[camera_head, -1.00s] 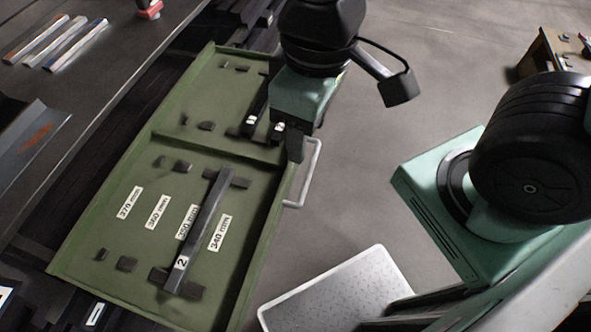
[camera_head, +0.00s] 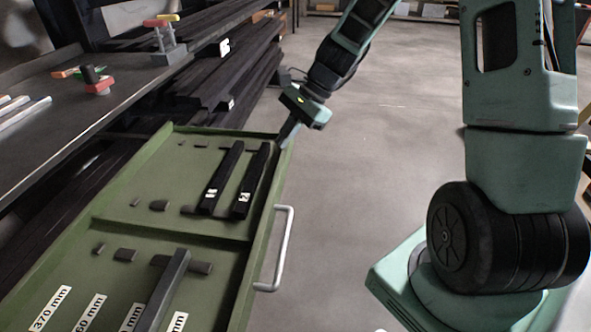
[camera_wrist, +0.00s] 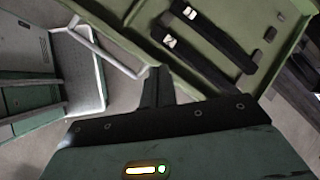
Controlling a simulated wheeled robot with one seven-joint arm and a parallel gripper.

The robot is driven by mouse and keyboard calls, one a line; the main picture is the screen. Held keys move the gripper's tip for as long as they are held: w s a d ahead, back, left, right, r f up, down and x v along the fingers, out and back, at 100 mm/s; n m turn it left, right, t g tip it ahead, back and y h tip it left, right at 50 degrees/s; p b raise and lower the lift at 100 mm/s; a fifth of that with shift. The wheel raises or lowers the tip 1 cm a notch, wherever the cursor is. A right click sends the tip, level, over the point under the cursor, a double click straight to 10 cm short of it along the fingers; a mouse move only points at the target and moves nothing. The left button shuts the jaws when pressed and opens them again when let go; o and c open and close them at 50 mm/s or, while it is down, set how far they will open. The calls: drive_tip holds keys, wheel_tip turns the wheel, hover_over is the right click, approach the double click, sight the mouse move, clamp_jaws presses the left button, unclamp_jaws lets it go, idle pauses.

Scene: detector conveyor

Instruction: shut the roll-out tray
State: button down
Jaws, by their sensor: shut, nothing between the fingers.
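The green roll-out tray (camera_head: 173,240) stands pulled out from under the dark bench at the left. Its white bar handle (camera_head: 284,250) is on the right-hand wall. My gripper (camera_head: 286,140) is shut and empty at the far right corner of the tray, close to the wall; I cannot tell whether it touches. In the wrist view my gripper (camera_wrist: 157,82) has its fingers together beside the tray wall (camera_wrist: 190,84), with the handle (camera_wrist: 105,50) to its left.
Two black bars (camera_head: 222,180) lie in the tray's far compartment, and a grey bar (camera_head: 165,288) lies in the near one. The bench top (camera_head: 75,105) holds tools and light bars. Dark stock lies on racks (camera_head: 225,75) behind. The floor (camera_head: 350,150) right of the tray is clear.

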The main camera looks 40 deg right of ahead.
sight(286, 160)
drive_tip(key=w+d+f+m+t+b, duration=0.2)
drive_tip(key=d+f+m, duration=0.3)
drive_tip(key=d, duration=0.4)
drive_tip(key=w+d+f+m+t+b, duration=0.1)
drive_tip(key=d+f+m+t+b, duration=0.25)
drive_tip(key=d, duration=0.55)
drive_tip(key=shift+m+g, duration=0.65)
drive_tip(key=shift+m, duration=0.1)
drive_tip(key=x, duration=0.4)
drive_tip(key=b+x, duration=0.1)
drive_tip(key=x, duration=0.3)
drive_tip(key=w+r+b+x, duration=0.1)
drive_tip(key=x, duration=0.3)
drive_tip(key=shift+a, duration=0.35)
drive_tip(key=shift+w+a, duration=0.4)
drive_tip(key=shift+a, duration=0.05)
